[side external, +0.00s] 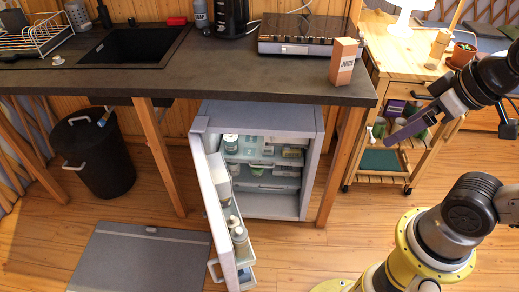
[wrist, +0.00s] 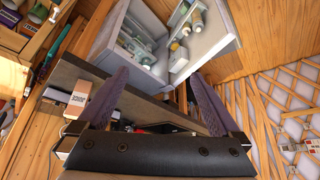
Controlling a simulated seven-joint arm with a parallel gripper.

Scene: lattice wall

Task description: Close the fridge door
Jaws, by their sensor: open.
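The small grey-white fridge (side external: 313,160) stands under the dark counter. Its door (side external: 212,200) is swung wide open toward the camera, with bottles on its inner shelves and a handle (side external: 214,270) at its lower outer edge. In the wrist view the fridge (wrist: 110,38) and the open door (wrist: 212,45) show at the top, beyond my fingers. My gripper (side external: 394,136) is at the right, in front of the wooden cart, well apart from the door. In the wrist view its two purple fingers (wrist: 157,76) are spread with nothing held between them.
The counter (side external: 200,82) holds a sink, a stove top (side external: 305,34) and a juice carton (side external: 344,60) near its right front corner. Wooden legs flank the fridge. Floor right of the door is clear.

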